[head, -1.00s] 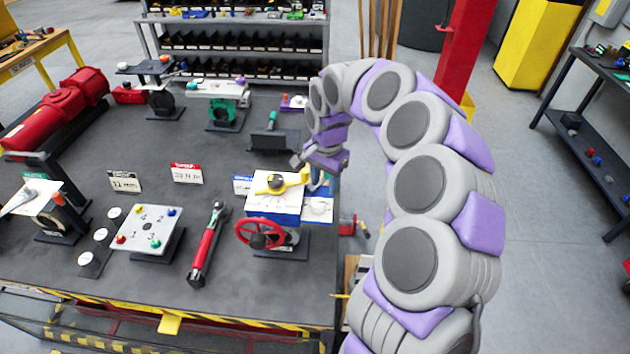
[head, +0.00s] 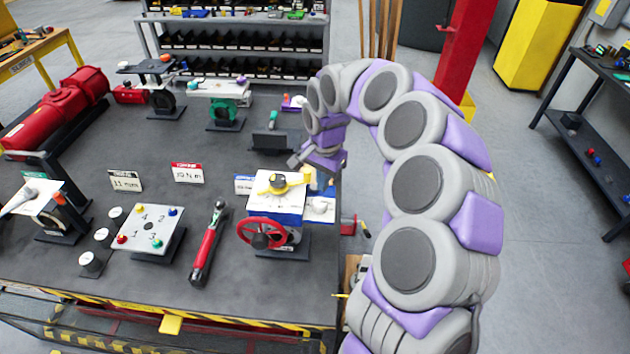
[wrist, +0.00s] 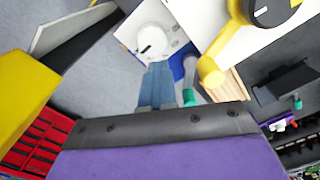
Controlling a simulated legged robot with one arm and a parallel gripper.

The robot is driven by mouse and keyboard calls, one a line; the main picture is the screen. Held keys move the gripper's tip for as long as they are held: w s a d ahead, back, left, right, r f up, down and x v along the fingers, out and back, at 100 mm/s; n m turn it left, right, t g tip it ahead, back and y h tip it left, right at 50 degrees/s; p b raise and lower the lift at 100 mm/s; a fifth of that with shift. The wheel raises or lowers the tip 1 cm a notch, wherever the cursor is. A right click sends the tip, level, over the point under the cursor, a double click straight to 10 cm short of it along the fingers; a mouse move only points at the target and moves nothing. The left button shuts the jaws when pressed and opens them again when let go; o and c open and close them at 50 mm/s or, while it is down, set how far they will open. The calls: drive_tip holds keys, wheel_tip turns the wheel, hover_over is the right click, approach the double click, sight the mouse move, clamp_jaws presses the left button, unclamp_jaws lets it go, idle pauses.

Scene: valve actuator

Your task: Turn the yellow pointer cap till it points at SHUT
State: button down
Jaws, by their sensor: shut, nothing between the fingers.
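The yellow pointer cap (head: 278,184) has a black hub and sits on the white top of a blue-sided valve box (head: 262,207). Its long yellow arm reaches right, ending in a round tip near the box's right edge. In the wrist view the yellow pointer cap (wrist: 237,32) is at the upper right, with its round tip toward the middle. My gripper (head: 294,163) is shut and empty, above and behind the cap in the head view, with no clear contact. The lettering on the box top is too small to read, so I cannot tell where SHUT is.
A red handwheel (head: 261,233) is on the box's front. A small white knob (head: 319,206) is on its right side. Small signs (head: 187,173) stand behind. Bare bench top lies between them.

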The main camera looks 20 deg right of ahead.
drive_tip(key=shift+a, duration=0.4)
drive_tip(key=shift+d, duration=0.35)
drive_tip(key=shift+d+r, duration=0.1)
drive_tip(key=shift+d, duration=0.05)
drive_tip(key=c, duration=1.7)
unclamp_jaws()
drive_tip(key=o, duration=0.4)
drive_tip(key=shift+a, duration=0.4)
drive_tip(key=o, duration=0.3)
drive_tip(key=shift+d, duration=0.25)
